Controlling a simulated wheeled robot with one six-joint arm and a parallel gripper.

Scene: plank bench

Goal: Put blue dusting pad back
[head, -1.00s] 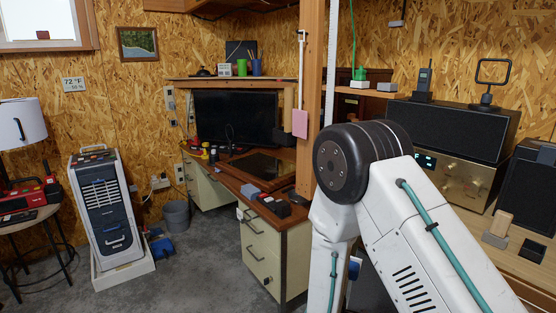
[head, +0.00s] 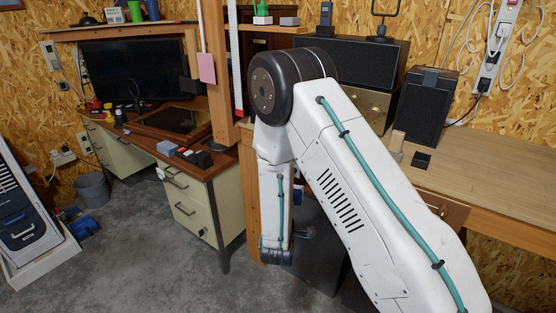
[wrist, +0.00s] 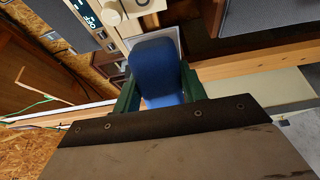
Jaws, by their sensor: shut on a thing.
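The blue dusting pad (wrist: 155,68) is between the green fingers of my gripper (wrist: 159,91) in the wrist view. My gripper is shut on it, and the pad's rounded end points away from the wrist. A pale grey surface shows behind the pad, but I cannot tell whether they touch.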

